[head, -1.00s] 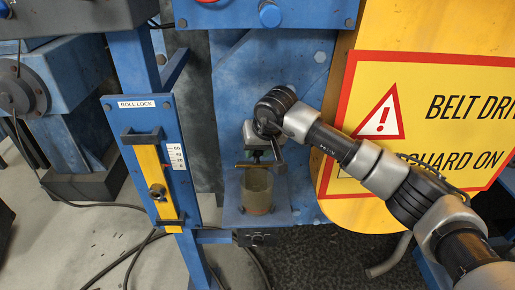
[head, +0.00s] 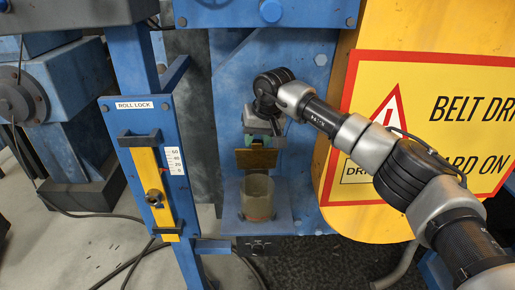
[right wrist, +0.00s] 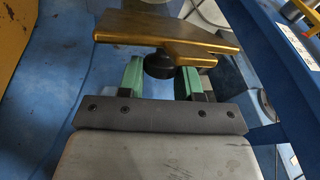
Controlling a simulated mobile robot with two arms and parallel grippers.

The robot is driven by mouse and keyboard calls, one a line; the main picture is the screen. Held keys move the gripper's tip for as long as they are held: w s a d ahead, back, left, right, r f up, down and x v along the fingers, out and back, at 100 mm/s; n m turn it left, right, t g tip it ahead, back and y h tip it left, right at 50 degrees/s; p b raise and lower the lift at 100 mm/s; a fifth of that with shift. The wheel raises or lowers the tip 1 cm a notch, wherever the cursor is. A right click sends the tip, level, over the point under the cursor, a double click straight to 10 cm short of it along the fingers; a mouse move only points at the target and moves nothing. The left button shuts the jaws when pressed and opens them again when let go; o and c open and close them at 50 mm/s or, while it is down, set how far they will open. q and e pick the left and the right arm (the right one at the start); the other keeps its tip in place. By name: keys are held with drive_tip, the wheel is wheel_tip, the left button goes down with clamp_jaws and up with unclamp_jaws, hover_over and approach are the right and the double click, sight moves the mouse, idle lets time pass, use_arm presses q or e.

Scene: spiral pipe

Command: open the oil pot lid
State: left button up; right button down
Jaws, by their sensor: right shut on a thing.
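The oil pot (head: 257,198), a grey-green cylinder with a reddish-brown lower part, stands upright on a blue shelf in the head view. Its top is uncovered. The brass-brown lid (head: 252,159) is apart from the pot, tilted above and behind its rim. My right gripper (head: 264,142) is above the pot. In the right wrist view, the green finger pads of my right gripper (right wrist: 160,75) are closed around the lid's black knob (right wrist: 158,64). The lid (right wrist: 160,37) shows there as a flat brass plate. My left gripper is not in view.
The blue shelf (head: 285,218) sticks out from a blue machine panel (head: 300,75). A roll lock post (head: 136,110) with a yellow slide stands to the left. A yellow belt guard (head: 340,208) with a warning sign is on the right, behind my right arm.

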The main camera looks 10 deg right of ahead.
drive_tip(key=shift+w+d, duration=0.15)
drive_tip(key=shift+w, duration=0.6)
drive_tip(key=c, duration=1.1)
unclamp_jaws()
drive_tip(key=o, duration=0.3)
drive_tip(key=shift+w+f, duration=0.25)
drive_tip(key=shift+w, duration=0.05)
drive_tip(key=b+v, duration=0.2)
drive_tip(key=v, duration=0.5)
drive_tip(key=shift+s+d+r, duration=0.1)
drive_tip(key=shift+r, duration=0.2)
